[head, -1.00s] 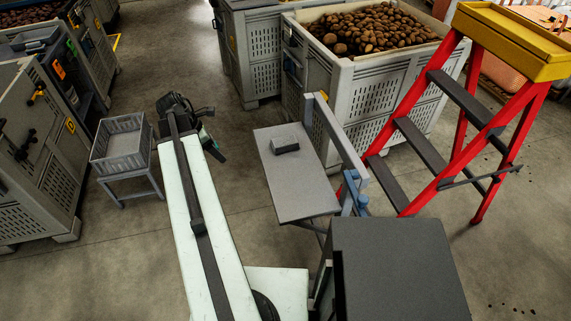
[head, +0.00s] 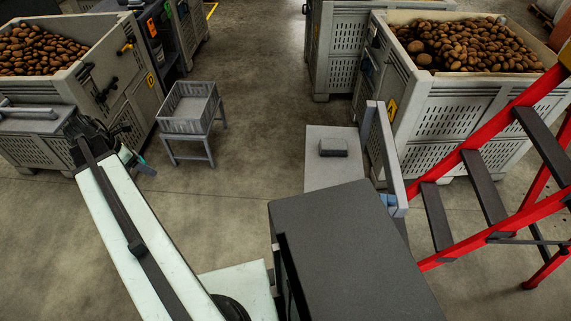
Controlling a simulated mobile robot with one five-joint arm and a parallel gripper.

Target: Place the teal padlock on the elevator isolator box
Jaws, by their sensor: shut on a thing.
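My gripper (head: 140,165) is at the far end of my arm, left of centre in the head view. It is small and partly hidden by the wrist. A small patch of teal shows at its jaws, which fits the teal padlock (head: 136,160), shut between them. The padlock's shape and shackle cannot be made out. The gripper is in front of a grey crate of potatoes and left of a small grey basket on a stand. I cannot tell for certain which thing is the elevator isolator box; small boxes show on the dark unit (head: 160,37) at the back left.
The grey basket (head: 188,113) stands on legs right of my gripper. A potato crate (head: 105,75) is at the left, another (head: 455,125) at the right. A table (head: 325,174) holds a small dark box (head: 333,148). A red ladder (head: 480,185) stands right. Floor between basket and table is clear.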

